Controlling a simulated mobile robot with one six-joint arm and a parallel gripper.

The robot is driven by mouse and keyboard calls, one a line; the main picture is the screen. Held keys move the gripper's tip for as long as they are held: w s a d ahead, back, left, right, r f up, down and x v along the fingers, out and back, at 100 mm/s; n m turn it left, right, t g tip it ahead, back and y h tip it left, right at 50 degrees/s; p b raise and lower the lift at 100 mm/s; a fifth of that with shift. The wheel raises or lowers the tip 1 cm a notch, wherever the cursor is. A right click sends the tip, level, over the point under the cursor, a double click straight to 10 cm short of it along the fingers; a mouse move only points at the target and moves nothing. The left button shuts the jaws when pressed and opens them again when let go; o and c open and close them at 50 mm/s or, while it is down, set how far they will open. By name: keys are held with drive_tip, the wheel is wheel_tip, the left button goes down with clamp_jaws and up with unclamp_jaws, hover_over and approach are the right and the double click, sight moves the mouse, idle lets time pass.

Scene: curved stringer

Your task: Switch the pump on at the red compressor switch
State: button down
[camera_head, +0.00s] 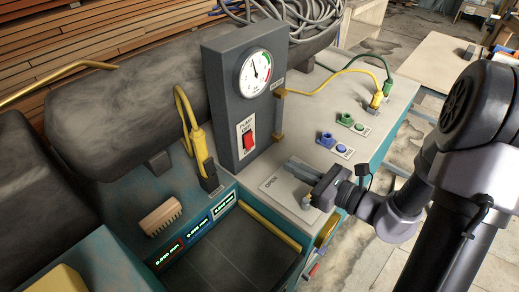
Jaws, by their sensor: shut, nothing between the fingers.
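The red compressor switch (248,140) is a rocker on a white plate marked "PUMP ON", on the front of an upright dark grey box (220,95). A round gauge (254,73) with a white face sits above it on the same box. My gripper (290,169) is shut and empty. It is low over the light bench top, below and to the right of the switch, apart from it, with its fingers pointing left. Part of a plate marked "OPEN" (271,184) shows beneath the fingers. Which way the rocker is tipped is too small to tell.
Blue and green fittings (326,140) and a yellow-green connector (377,98) sit on the bench at right. A brush (160,217) and small displays (197,235) lie at front left. Space before the switch looks clear.

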sight(251, 145)
drive_tip(key=b+x, duration=0.2)
drive_tip(key=x, duration=1)
